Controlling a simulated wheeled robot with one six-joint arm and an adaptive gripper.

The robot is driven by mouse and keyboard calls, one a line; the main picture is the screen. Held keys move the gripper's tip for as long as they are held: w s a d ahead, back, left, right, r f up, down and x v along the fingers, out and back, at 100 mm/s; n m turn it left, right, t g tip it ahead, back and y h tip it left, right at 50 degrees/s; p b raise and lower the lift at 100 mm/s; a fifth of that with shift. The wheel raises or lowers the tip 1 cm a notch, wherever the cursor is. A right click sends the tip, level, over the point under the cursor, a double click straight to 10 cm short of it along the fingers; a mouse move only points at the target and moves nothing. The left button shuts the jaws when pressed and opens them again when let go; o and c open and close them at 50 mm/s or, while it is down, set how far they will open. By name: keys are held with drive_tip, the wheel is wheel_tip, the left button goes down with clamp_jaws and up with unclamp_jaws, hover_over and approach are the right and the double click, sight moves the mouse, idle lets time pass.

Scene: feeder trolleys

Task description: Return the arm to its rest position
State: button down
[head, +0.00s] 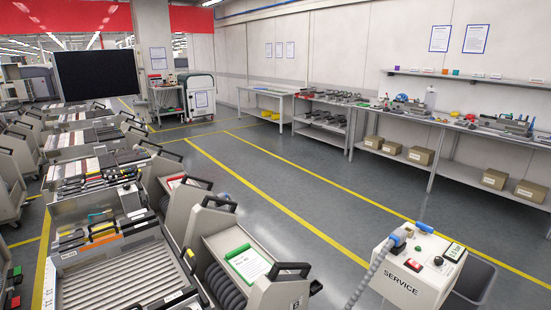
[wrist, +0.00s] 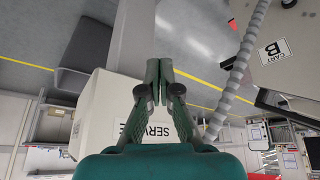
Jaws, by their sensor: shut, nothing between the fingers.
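My gripper (wrist: 160,75) shows in the wrist view, dark green, with its two fingers closed together and nothing between them. It is in front of a white box marked SERVICE (wrist: 106,110), which appears upside down there. I cannot tell the distance between them. The head view does not show my gripper. In that view the service box (head: 411,268) stands at the lower right, with a blue-handled grey hose (head: 372,270) at its left side.
Feeder trolleys (head: 240,262) crowd the left and lower middle. A long workbench (head: 440,121) with tools runs along the right wall. Grey floor (head: 270,165) with yellow lines is clear between them. In the wrist view the grey hose (wrist: 243,70) passes right of my gripper, near a CART B label (wrist: 274,50).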

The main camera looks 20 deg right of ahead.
drive_tip(key=s+a+f+n+t, duration=0.1)
drive_tip(key=s+a+f+t, duration=0.15)
drive_tip(key=s+a, duration=0.75)
drive_tip(key=s+a+f+n+t, duration=0.25)
drive_tip(key=s+a, duration=0.55)
drive_tip(key=a, duration=0.4)
drive_tip(key=s+a+r+n+t+y, duration=0.1)
drive_tip(key=s+a+r, duration=0.4)
drive_tip(key=s+r, duration=0.5)
drive_tip(key=s+a+r+n+t+y, duration=0.1)
drive_tip(key=s+a+r+t, duration=0.3)
drive_tip(key=s+r, duration=0.6)
wheel_tip(320, 180, up, 3)
drive_tip(key=shift+s+a+r+y, duration=0.1)
drive_tip(key=shift+s+a+y, duration=0.25)
drive_tip(key=shift+a, duration=0.45)
